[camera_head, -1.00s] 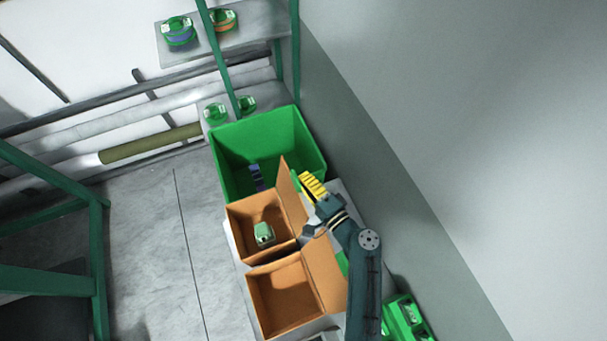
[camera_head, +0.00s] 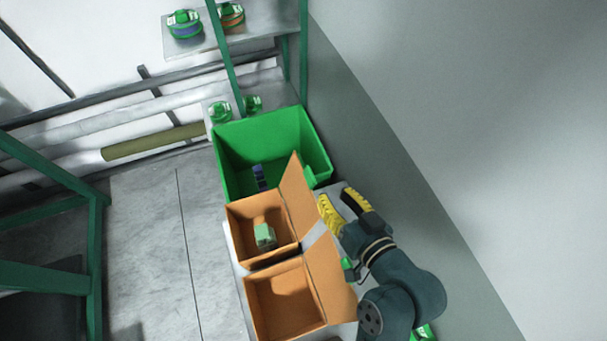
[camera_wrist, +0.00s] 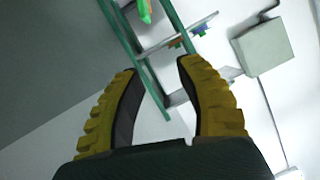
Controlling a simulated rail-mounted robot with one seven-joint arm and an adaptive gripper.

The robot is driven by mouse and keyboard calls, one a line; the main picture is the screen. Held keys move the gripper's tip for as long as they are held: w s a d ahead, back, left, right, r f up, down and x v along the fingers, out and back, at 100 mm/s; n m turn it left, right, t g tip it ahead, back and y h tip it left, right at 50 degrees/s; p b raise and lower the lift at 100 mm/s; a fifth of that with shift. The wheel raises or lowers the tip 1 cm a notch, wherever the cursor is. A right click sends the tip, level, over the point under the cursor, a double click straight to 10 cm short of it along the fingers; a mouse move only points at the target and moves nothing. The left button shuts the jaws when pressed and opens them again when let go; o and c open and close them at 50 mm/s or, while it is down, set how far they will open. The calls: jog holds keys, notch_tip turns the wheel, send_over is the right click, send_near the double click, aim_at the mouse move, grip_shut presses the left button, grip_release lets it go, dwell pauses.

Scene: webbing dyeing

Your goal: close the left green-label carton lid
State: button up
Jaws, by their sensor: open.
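Two open brown cartons stand side by side on a light table. The farther carton (camera_head: 236,221) holds a small pale-green item (camera_head: 264,236), and its lid (camera_head: 296,198) stands up on the right side. The nearer carton (camera_head: 250,310) looks empty, and its lid (camera_head: 329,275) is raised on the right. No green label can be made out on either carton. My gripper (camera_head: 335,194) is right of the farther carton's lid, apart from it. Its yellow fingers are spread and empty, also in the wrist view (camera_wrist: 158,68).
A large green bin (camera_head: 228,160) with blue items inside stands right behind the farther carton. A shelf (camera_head: 265,38) with green-marked spools is at the back. A plain wall (camera_head: 470,120) rises on the right. Open floor (camera_head: 140,250) lies to the left.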

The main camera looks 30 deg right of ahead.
aim_at(303, 172)
jog(key=f+x, duration=0.1)
jog(key=x, duration=0.4)
jog(key=f+p+x, duration=0.1)
jog(key=x, duration=0.4)
jog(key=s+f+p+x, duration=0.1)
jog(key=x, duration=0.5)
jog(key=shift+a+f, duration=0.1)
jog(key=shift+a, duration=0.25)
jog(key=shift+c, duration=0.2)
grip_shut()
